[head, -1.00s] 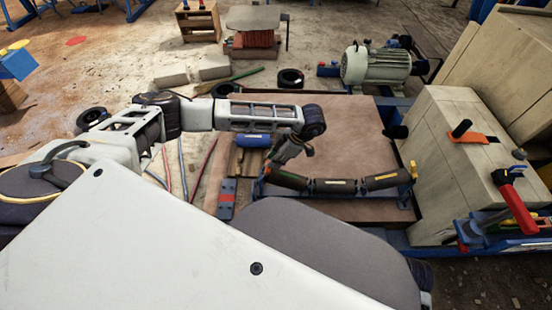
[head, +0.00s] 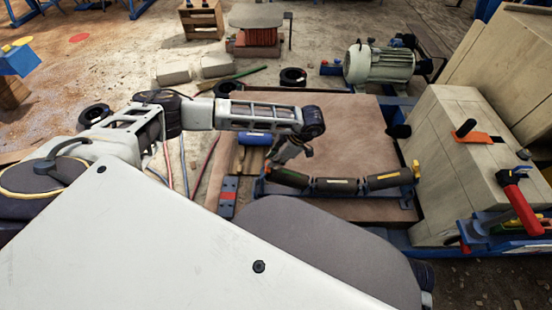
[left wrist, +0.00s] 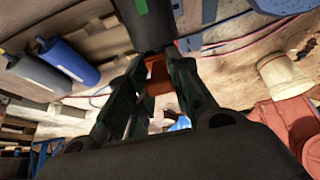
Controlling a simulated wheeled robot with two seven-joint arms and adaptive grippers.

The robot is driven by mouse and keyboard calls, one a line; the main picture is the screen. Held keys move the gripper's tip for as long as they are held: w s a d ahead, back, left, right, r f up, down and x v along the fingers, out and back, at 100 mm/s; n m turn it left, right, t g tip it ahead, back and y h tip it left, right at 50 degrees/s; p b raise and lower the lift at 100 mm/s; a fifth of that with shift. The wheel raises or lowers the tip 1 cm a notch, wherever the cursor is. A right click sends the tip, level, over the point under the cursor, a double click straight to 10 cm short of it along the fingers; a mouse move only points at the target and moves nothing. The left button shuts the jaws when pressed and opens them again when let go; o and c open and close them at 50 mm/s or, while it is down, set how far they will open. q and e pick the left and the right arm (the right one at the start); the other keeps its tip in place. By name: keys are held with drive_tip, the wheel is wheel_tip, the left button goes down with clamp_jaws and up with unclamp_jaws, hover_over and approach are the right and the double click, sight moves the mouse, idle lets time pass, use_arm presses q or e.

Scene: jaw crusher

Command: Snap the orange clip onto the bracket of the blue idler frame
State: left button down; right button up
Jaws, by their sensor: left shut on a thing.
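The blue idler frame (head: 345,194) lies on a brown plate, carrying three dark rollers (head: 333,186) in a shallow trough. A yellow-orange piece (head: 416,170) shows at its right end. My left gripper (head: 272,161) points down at the frame's left end. In the left wrist view its fingers (left wrist: 152,88) are shut on an orange piece, apparently the orange clip (left wrist: 158,74). A dark roller with a green mark (left wrist: 142,22) is just beyond the fingertips. My right gripper is not in view.
A blue cylinder (head: 255,139) lies behind my left wrist. A pale block (head: 435,170) with an orange plate (head: 466,134) and a red-handled tool (head: 518,203) stands to the right. A motor (head: 378,66) is behind. The brown plate (head: 350,130) is clear behind the rollers.

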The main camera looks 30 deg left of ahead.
use_arm(q)
drive_tip(key=shift+s+a+f, duration=0.15)
drive_tip(key=shift+a+f, duration=0.15)
drive_tip(key=shift+f, duration=0.3)
idle(0.3)
drive_tip(key=c, duration=1.2)
unclamp_jaws()
drive_tip(key=shift+d+r, duration=0.1)
drive_tip(key=shift+r, duration=0.05)
drive_tip(key=v, duration=1.1)
drive_tip(key=shift+r, duration=0.3)
drive_tip(key=shift+d, duration=0.15)
